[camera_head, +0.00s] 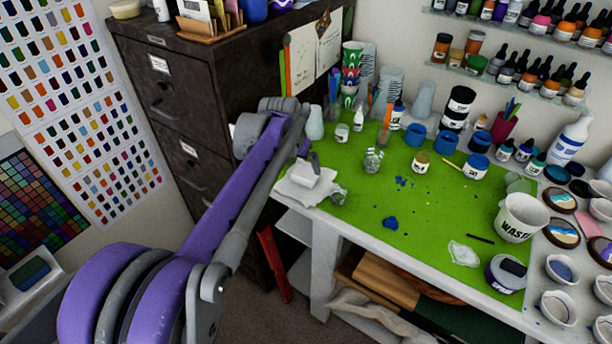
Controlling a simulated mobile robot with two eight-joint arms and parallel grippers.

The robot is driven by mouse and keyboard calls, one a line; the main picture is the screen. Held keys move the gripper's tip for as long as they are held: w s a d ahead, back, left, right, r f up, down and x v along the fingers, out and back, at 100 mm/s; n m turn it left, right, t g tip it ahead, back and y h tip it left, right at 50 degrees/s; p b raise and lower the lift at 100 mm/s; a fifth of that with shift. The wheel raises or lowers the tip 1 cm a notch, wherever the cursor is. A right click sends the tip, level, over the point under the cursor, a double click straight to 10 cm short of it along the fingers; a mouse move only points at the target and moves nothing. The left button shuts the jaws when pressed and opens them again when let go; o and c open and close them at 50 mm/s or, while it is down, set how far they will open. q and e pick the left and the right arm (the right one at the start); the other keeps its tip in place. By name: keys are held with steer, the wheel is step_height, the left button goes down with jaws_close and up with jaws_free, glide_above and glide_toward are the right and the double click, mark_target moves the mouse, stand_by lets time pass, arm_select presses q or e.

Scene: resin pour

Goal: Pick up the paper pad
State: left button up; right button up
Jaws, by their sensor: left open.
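A white, crumpled-looking paper sheet or stack (294,191) lies at the left front corner of the green mat; I take it for the paper pad, though I cannot be sure. A pale block-like shape sits over its middle. My left arm comes in from the lower left and bends near the cabinet. My left gripper (309,164) appears small behind the forearm, close above the paper. It is open. The arm hides part of this area, and I cannot tell whether the fingers touch the paper. My right gripper is not in view.
The green mat (420,215) holds a clear cup (373,160), blue containers (448,141) and a waste cup (520,217). A dark filing cabinet (185,95) stands close behind my arm. Small bowls (558,308) line the right edge. The mat's middle is mostly free.

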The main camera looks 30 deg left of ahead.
mark_target(305, 173)
arm_select(q)
steer(key=x, duration=0.6)
steer(key=shift+w+a, duration=0.1)
steer(key=shift+w, duration=0.1)
steer(key=c, duration=0.9)
steer(key=shift+r+p, duration=0.3)
steer(key=shift+r, duration=4.7)
steer(key=shift+c, duration=0.3)
